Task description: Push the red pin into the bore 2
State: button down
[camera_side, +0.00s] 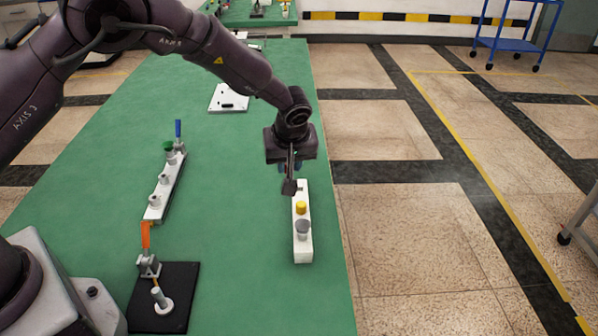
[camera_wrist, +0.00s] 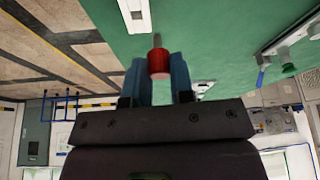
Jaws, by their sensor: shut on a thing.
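My gripper (camera_wrist: 159,62) is shut on the red pin (camera_wrist: 159,66), which sits between its two blue fingers in the wrist view, with a thin grey shaft beyond its red head. In the side view, my gripper (camera_side: 286,172) is above the far end of a white pin rack; the red pin cannot be made out there. The white bore block (camera_side: 164,186) lies to the left, apart from my gripper. It has several raised bosses in a row, a green pin (camera_side: 169,147) near its far end and a blue lever behind. No bore numbers are legible.
The white rack (camera_side: 303,250) holds a yellow pin (camera_side: 300,207) and a grey pin (camera_side: 302,227). A black plate (camera_side: 180,318) with an orange-handled clamp (camera_side: 146,236) stands at near left. A white plate (camera_side: 228,98) lies farther back. Green tabletop between rack and block is clear.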

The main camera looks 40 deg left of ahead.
jog(key=s+r, duration=0.6)
jog(key=s, duration=0.4)
jog(key=s+a+f+n+g, duration=0.1)
jog(key=s+a+n, duration=0.2)
jog(key=a, duration=1)
jog(key=s+a+f+n+g, duration=0.1)
jog(key=s+a+f+n, duration=0.1)
jog(key=a, duration=1.1)
jog(key=shift+s+a+n+y, duration=0.15)
jog(key=shift+s+n+y, duration=0.15)
jog(key=shift+s+n, duration=0.25)
jog(key=shift+f, duration=0.15)
jog(key=shift+f, duration=2.8)
jog(key=shift+f, duration=1.55)
jog(key=c, duration=0.9)
grip_release()
